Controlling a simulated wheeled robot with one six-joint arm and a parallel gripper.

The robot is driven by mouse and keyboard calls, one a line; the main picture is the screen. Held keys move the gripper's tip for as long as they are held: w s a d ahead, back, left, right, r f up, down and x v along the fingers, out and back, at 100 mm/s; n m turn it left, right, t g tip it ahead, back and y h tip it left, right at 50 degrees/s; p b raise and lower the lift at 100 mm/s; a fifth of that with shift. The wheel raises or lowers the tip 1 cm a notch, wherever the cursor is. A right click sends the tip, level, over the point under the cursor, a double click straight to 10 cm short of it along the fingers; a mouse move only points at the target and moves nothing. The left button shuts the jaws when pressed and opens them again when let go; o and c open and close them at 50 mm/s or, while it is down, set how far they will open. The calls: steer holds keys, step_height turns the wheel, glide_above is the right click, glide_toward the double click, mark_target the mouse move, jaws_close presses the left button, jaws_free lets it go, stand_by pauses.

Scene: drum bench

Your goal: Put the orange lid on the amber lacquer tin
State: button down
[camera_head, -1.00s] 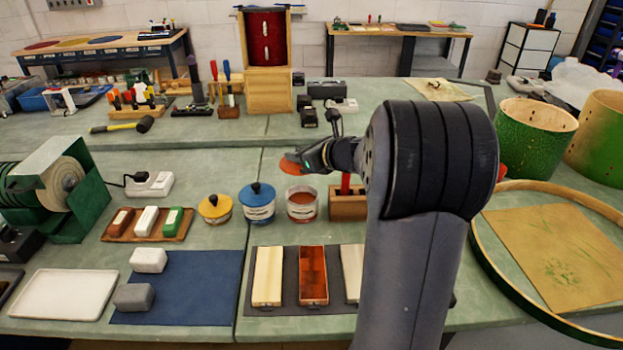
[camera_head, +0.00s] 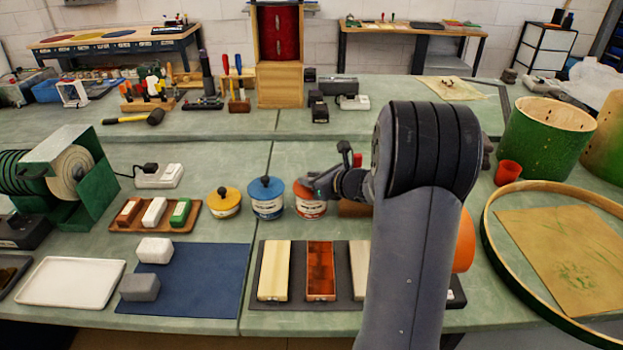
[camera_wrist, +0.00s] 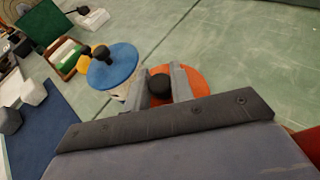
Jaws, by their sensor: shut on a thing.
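The amber lacquer tin (camera_head: 311,211) is a round, labelled tin on the bench, right of the blue-lidded tin. The orange lid (camera_head: 302,189) lies level over its mouth, touching or very close; I cannot tell whether it is fully seated. My gripper (camera_head: 318,185) is above the tin and shut on the lid's dark knob. In the wrist view the knob (camera_wrist: 159,84) sits between my two fingers (camera_wrist: 161,85), with the orange lid (camera_wrist: 190,84) around it. The lid and fingers hide the tin's rim there.
The blue-lidded tin (camera_head: 267,208) stands close on the left, with a yellow-lidded tin (camera_head: 225,203) beyond it. A wooden block (camera_head: 353,209) is close on the right. Sample panels on a dark mat (camera_head: 338,252) lie in front. Bench behind the tins is clear.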

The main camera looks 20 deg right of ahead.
steer(key=shift+f, duration=0.15)
steer(key=c, duration=1.2)
jaws_free()
steer(key=shift+c, duration=0.2)
steer(key=shift+r, duration=0.25)
steer(key=v, duration=1.2)
steer(key=shift+w+f, duration=0.1)
